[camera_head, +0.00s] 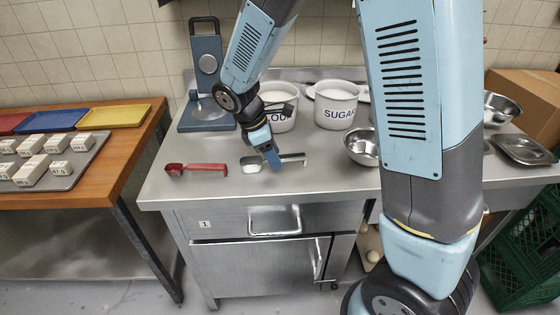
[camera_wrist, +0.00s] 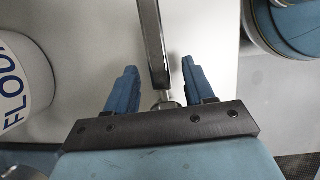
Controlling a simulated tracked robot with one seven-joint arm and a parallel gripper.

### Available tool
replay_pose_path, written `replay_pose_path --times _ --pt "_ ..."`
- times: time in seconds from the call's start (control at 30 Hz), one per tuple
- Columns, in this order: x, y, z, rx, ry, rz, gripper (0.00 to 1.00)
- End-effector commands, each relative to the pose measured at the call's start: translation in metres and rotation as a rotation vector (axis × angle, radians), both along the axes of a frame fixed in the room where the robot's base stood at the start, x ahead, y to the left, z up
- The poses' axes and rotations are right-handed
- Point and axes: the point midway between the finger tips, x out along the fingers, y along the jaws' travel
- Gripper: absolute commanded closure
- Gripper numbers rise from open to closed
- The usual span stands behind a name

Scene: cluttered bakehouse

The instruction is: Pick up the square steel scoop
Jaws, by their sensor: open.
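The square steel scoop lies on the steel counter, its shiny pan (camera_head: 251,164) to the left and its dark handle (camera_head: 294,157) pointing right. My gripper (camera_head: 273,160) is open over the scoop, near where handle and pan meet. In the wrist view, the handle (camera_wrist: 151,42) runs down from the top edge between the two blue fingers of my gripper (camera_wrist: 160,84). A gap shows on each side of the handle. The pan is mostly hidden behind the gripper body in the wrist view.
A red scoop (camera_head: 205,169) lies left on the counter (camera_head: 225,190). The flour tub (camera_head: 279,122) and sugar tub (camera_head: 336,115) stand behind, the flour tub close by in the wrist view (camera_wrist: 18,85). A steel bowl (camera_head: 361,147) sits right.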

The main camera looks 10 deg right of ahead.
Motion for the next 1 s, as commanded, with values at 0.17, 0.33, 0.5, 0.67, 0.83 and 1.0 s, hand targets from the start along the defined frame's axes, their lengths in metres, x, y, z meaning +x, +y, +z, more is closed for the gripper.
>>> replay_pose_path --times 0.17,0.33,0.5,0.67,0.83,1.0 --pt "0.000 -0.007 -0.015 -0.001 0.001 -0.001 0.47" --pt "0.001 -0.008 -0.017 0.000 -0.001 -0.002 0.47" --pt "0.001 -0.008 -0.017 0.000 -0.001 -0.002 0.53" --pt "0.001 -0.008 -0.017 0.000 0.000 -0.002 0.69" --pt "0.001 -0.008 -0.017 0.000 0.000 -0.003 0.85" --pt "0.001 -0.008 -0.017 0.000 0.000 -0.003 1.00"
